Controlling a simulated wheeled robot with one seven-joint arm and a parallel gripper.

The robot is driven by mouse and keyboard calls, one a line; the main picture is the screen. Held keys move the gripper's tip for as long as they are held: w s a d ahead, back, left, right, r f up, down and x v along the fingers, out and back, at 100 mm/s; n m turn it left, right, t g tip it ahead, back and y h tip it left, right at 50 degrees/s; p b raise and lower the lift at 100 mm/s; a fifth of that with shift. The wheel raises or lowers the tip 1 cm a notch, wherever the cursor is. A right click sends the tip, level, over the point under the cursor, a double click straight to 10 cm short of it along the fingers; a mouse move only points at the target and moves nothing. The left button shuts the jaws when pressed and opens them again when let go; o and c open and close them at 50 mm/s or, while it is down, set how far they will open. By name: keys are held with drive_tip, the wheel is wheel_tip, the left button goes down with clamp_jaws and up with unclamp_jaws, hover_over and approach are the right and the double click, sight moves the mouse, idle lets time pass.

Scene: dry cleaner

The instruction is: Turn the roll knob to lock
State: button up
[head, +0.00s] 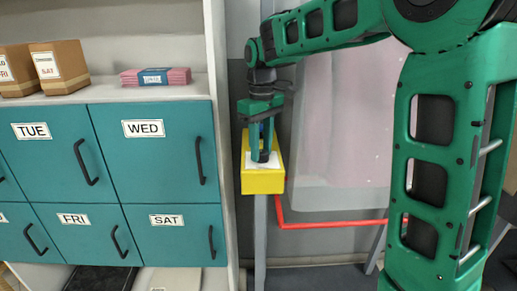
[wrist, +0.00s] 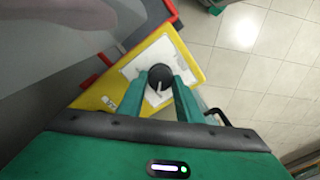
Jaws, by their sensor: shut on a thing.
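The roll knob (wrist: 159,77) is a dark round knob with a pale pointer line, set on a white plate (wrist: 184,55) on top of a yellow box. In the wrist view the fingertips of my gripper (wrist: 160,88) are on either side of the knob and shut on it. The pointer runs toward the lower part of the wrist view. In the head view my gripper (head: 263,158) points down onto the yellow box (head: 263,183), and its fingers hide most of the knob. Some lettering shows on the box (wrist: 108,101) near its left corner, too small to read.
A cabinet with teal drawers (head: 165,160) labelled with days stands to the left, with boxes (head: 60,66) and folded pink cloth (head: 155,77) on its shelf.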

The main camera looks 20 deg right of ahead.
drive_tip(key=shift+d+m, duration=0.1)
drive_tip(key=shift+m, duration=1.7)
drive_tip(key=m, duration=1)
drive_tip(key=shift+w+r+m, duration=0.1)
drive_tip(key=shift+r+m, duration=0.05)
drive_tip(key=shift+m, duration=1.95)
drive_tip(key=shift+a, duration=0.25)
drive_tip(key=o, duration=1)
drive_tip(key=shift+o, duration=0.2)
drive_tip(key=shift+d, duration=0.1)
wheel_tip(320, 180, up, 11)
drive_tip(key=shift+f, duration=0.2)
